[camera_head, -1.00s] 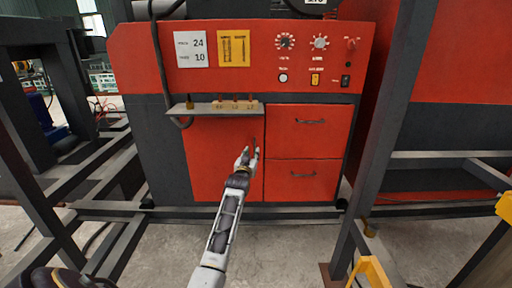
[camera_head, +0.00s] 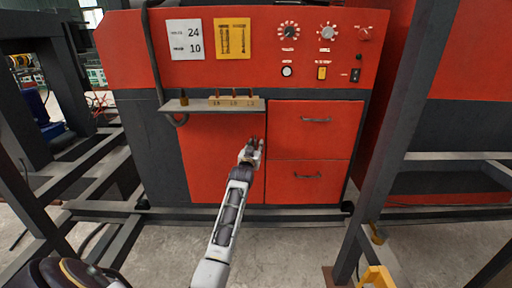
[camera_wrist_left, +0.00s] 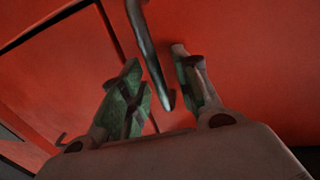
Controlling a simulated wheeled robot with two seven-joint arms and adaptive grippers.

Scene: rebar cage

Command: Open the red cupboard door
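The red cupboard door (camera_head: 212,155) is at the lower left of the machine front, below a small shelf, and looks shut. Its dark upright bar handle (camera_wrist_left: 150,55) shows in the left wrist view. My left gripper (camera_head: 253,150) is at the right side of the door, in front of the handle, and mostly hides it in the head view. In the left wrist view the left gripper (camera_wrist_left: 160,88) is open, with the handle's end between its two fingers. A gap shows on each side of the handle. My right gripper is not in view.
Two red drawers (camera_head: 310,130) with dark handles are right of the door. The shelf (camera_head: 205,107) juts out above it, with a wooden block (camera_head: 235,102) on it. A dark post (camera_head: 390,140) stands at the right. Steel beams (camera_head: 85,165) run at the left.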

